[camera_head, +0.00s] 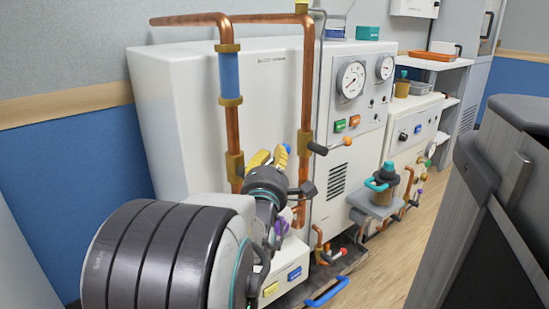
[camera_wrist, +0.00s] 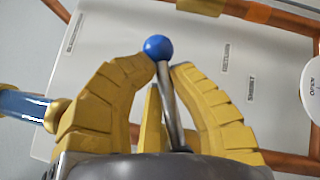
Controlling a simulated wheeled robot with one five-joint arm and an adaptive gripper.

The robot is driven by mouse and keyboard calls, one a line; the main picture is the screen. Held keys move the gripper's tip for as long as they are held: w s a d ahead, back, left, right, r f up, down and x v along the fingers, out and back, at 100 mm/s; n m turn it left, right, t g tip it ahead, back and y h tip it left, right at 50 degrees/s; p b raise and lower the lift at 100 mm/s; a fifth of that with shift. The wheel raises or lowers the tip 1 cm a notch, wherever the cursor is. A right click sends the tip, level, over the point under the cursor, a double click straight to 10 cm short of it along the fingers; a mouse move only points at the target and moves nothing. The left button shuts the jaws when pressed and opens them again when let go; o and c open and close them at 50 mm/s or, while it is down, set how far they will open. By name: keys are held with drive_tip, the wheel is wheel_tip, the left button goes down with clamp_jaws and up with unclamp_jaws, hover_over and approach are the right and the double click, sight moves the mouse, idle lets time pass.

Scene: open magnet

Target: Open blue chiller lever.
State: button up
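The blue chiller lever is a metal rod with a round blue knob (camera_wrist: 158,47). In the wrist view its rod (camera_wrist: 171,105) stands between my gripper's yellow fingers (camera_wrist: 165,68), with the knob just above the fingertips. The fingers bow outward and their tips come together at the rod just below the knob. In the head view, the blue knob (camera_head: 287,148) shows beside the yellow fingers of my gripper (camera_head: 271,157), in front of the white cabinet by the copper pipes. The lever's base is hidden behind my gripper.
Copper pipes (camera_head: 307,85) run close to my gripper, one with a blue band (camera_head: 229,76). An orange-knobbed lever (camera_head: 347,141) sticks out to the right. The white cabinet (camera_head: 270,85) carries gauges (camera_head: 351,79). A dark cabinet (camera_head: 480,180) stands right, with open floor (camera_head: 390,260) between.

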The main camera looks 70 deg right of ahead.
drive_tip(key=shift+o, duration=0.7)
drive_tip(key=shift+w+d+r, duration=0.1)
drive_tip(key=shift+w+r, duration=0.05)
drive_tip(key=shift+w, duration=0.1)
drive_tip(key=o, duration=0.4)
drive_tip(key=shift+s, duration=0.1)
drive_tip(key=shift+o, duration=0.2)
drive_tip(key=shift+r, duration=4.9)
